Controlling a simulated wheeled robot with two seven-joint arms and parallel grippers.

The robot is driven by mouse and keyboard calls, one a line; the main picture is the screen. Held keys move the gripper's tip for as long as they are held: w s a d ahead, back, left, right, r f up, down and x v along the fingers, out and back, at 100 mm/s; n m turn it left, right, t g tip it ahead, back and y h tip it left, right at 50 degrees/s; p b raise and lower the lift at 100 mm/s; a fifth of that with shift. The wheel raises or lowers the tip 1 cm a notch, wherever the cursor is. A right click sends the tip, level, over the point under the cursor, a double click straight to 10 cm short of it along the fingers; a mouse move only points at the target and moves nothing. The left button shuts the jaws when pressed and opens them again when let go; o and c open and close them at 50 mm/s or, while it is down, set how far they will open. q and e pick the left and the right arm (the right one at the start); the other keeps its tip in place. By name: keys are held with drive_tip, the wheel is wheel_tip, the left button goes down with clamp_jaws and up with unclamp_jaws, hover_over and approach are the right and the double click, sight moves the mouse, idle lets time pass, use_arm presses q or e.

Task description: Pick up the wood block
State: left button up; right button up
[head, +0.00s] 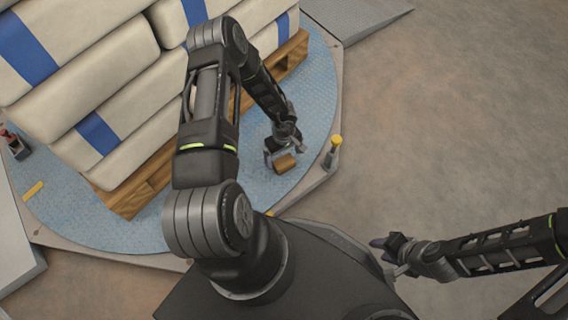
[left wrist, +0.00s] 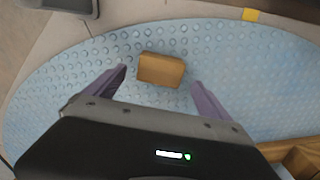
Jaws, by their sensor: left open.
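The wood block (head: 285,164) is a small brown block lying on the blue studded round plate (head: 312,105), near the plate's right edge. It also shows in the left wrist view (left wrist: 161,70), ahead of and between the two purple fingers. My left gripper (head: 281,156) is open and close to the block. In the left wrist view my left gripper (left wrist: 160,80) has its fingers apart, with the block near the line between the tips. I cannot tell whether either finger touches it. My right gripper (head: 384,256) is at the lower right, far from the block; its jaws are unclear.
White sacks with blue bands (head: 105,100) are stacked on a wooden pallet (head: 130,197) left of my left arm. A yellow-topped post (head: 334,148) stands at the plate's edge, right of the block. Open concrete floor (head: 450,120) lies to the right.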

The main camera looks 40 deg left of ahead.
sight(284, 161)
use_arm(q)
drive_tip(key=f+b, duration=0.2)
drive_tip(key=f, duration=0.3)
drive_tip(key=shift+d+b, duration=0.2)
drive_tip(key=shift+b, duration=0.2)
drive_tip(key=shift+c, duration=0.5)
drive_tip(key=c, duration=1.4)
